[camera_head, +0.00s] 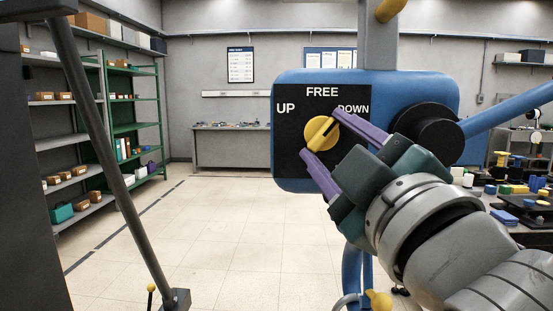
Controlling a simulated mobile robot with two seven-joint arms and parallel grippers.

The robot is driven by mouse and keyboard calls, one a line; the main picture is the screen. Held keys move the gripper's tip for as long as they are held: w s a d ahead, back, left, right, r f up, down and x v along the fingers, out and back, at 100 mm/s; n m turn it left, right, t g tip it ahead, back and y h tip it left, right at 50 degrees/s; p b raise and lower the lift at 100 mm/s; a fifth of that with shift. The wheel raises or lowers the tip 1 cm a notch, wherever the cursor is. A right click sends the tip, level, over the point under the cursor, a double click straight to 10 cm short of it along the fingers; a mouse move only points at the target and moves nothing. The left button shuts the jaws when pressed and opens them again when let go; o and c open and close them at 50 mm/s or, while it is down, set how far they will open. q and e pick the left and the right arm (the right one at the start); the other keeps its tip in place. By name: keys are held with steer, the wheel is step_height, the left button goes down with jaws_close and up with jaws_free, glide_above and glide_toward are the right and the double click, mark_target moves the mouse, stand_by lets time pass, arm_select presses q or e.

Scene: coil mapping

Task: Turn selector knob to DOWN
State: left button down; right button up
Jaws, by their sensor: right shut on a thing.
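The yellow selector knob (316,139) sits on the black face plate (290,88) of a blue box (440,90). The plate reads UP at the left, FREE at the top and DOWN at the right. The knob's ridge is tilted, with its upper end leaning right toward DOWN. My right gripper (322,133) comes in from the lower right. The fingers hide part of the knob's edge and part of the DOWN label. My left gripper is not in view.
A black round hub (422,133) and a blue arm (510,108) stick out at the box's right. A slanted grey bar (115,160) crosses the left side. Shelves (130,120) stand at the left. A cluttered table (535,215) is at the right. The middle floor is clear.

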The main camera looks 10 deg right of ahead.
steer(key=shift+m, duration=0.4)
steer(key=o, duration=1.4)
steer(key=shift+c, duration=0.2)
steer(key=b+v, duration=0.2)
steer(key=v, duration=0.8)
steer(key=shift+b, duration=0.4)
steer(key=shift+a, duration=0.1)
